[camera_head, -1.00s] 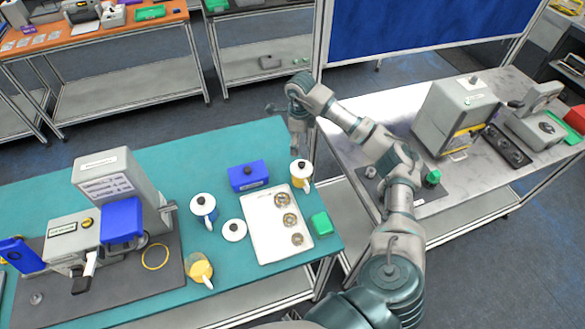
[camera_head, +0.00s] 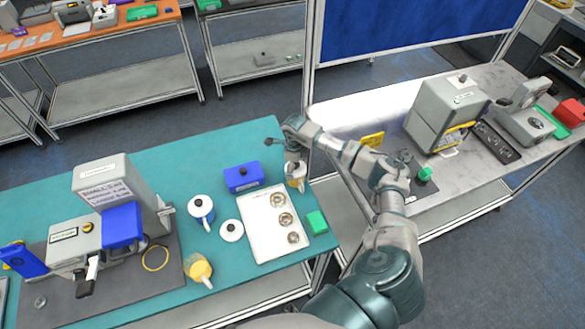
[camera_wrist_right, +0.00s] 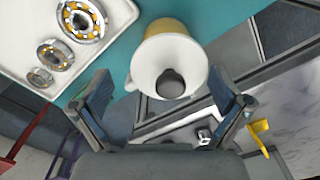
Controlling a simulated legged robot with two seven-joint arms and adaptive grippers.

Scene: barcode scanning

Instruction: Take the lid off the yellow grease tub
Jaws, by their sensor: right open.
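The yellow grease tub (camera_head: 297,184) stands on the teal table beside the white tray, partly hidden by my right gripper (camera_head: 294,164). The right wrist view shows its white lid (camera_wrist_right: 150,72) with a dark grey knob (camera_wrist_right: 170,84) on top, and a bit of the yellow body behind it. The lid is on the tub. My right gripper is open above it, and the lid and knob appear between the two spread fingers (camera_wrist_right: 163,92); I see no clear contact. My left gripper is not in view.
The white tray (camera_head: 262,247) with several bearings lies just left of the tub. The table's right edge is close.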

